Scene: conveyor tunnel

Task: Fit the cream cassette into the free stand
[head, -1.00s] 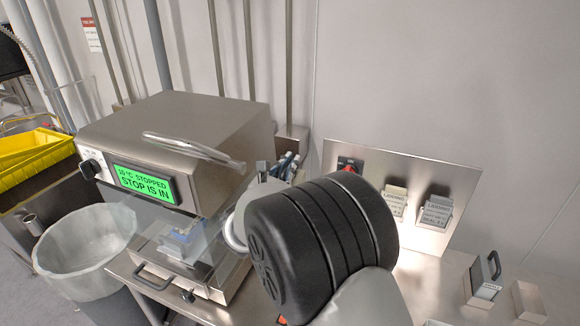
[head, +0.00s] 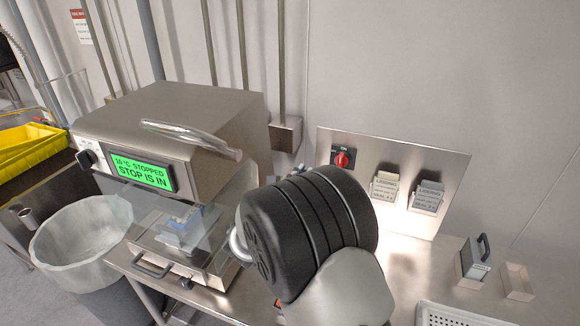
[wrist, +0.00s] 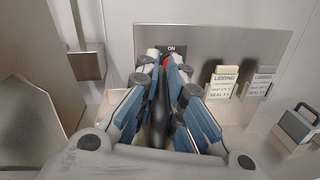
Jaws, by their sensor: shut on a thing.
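My gripper (wrist: 165,68) shows in the wrist view with its blue-padded fingers close together around a narrow dark thing (wrist: 160,122). Most of that thing is hidden, and I cannot tell whether it is the cream cassette's handle. In the head view my own wrist hides the fingers. An empty-looking stand (head: 517,282) is on the bench at the right. Beside it, another stand holds a grey cassette (head: 474,260) with a dark handle, also in the wrist view (wrist: 298,125). No cream cassette body is plainly visible.
A steel panel (head: 330,142) carries a red knob (head: 343,159), a cream lidding card (head: 384,188) and a grey card (head: 427,196). A sealing machine (head: 170,115) reads "STOPPED, STOP IS IN". A perforated tray (head: 450,318) lies at the front right. A bin (head: 80,240) stands left.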

